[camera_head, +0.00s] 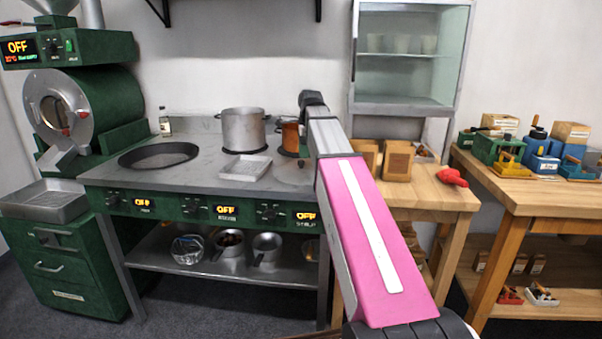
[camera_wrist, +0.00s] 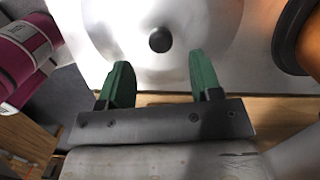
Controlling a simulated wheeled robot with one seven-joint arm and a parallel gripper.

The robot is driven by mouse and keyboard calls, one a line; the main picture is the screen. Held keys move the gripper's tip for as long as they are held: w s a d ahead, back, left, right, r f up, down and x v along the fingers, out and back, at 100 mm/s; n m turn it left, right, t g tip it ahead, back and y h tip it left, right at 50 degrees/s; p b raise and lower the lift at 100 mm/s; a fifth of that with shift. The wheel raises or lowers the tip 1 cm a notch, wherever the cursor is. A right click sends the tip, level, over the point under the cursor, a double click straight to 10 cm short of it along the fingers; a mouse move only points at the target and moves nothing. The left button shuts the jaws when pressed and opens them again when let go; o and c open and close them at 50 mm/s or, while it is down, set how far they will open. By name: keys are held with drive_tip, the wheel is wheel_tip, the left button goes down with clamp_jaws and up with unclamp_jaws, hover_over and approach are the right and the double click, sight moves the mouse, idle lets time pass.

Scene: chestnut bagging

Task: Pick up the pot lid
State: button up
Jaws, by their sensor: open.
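The pot lid (camera_wrist: 115,30) is a round, shiny metal disc with a black knob (camera_wrist: 160,40) in its middle. It fills the upper middle of the wrist view and lies on the metal worktop. My gripper (camera_wrist: 159,62) has two green fingers, open and empty. The fingers are apart at the lid's near side, with the knob beyond and between their tips. I cannot tell whether they touch the lid. In the head view my pink and grey arm reaches to the stove (camera_head: 200,178) and hides my gripper.
A copper pot (camera_head: 290,137) stands close by; its orange side shows in the wrist view (camera_wrist: 310,45). A steel pot (camera_head: 243,130), a white tray (camera_head: 245,168) and a dark pan (camera_head: 158,155) are on the stove. A wooden table (camera_head: 425,192) adjoins on the right.

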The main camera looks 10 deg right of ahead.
sight(301, 161)
drive_tip(key=f, duration=0.2)
drive_tip(key=a+f, duration=0.1)
drive_tip(key=f, duration=0.2)
drive_tip(key=shift+w, duration=0.1)
drive_tip(key=shift+r, duration=0.1)
clamp_jaws()
